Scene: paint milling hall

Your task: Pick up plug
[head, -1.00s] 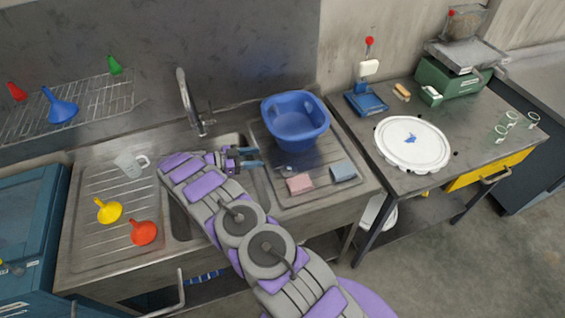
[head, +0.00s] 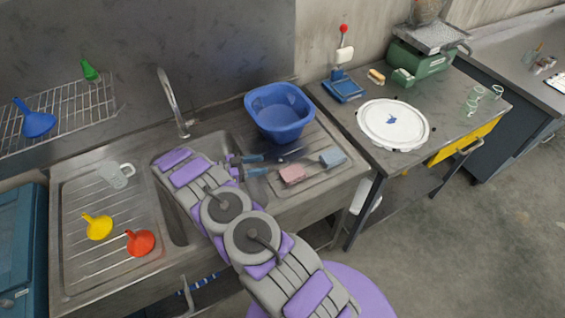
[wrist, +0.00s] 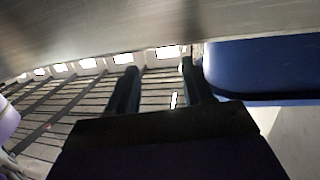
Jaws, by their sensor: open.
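My gripper (head: 262,164) is open over the right drainboard of the steel sink (head: 232,142), its two blue-grey fingers apart, pointing right. It lies just in front of the blue basin (head: 279,113) and left of the pink sponge (head: 292,174). I cannot clearly make out the plug; the drainboard near the fingertips is small and dark in the head view. In the wrist view my open gripper (wrist: 158,75) shows two dark fingers with nothing visibly held between them. The blue basin also shows there (wrist: 255,65) right of the fingers.
The faucet (head: 172,103) stands behind the sink. A clear jug (head: 115,174), a yellow funnel (head: 98,227) and a red funnel (head: 140,243) are on the left drainboard. A white round lid (head: 393,124) lies on the right table.

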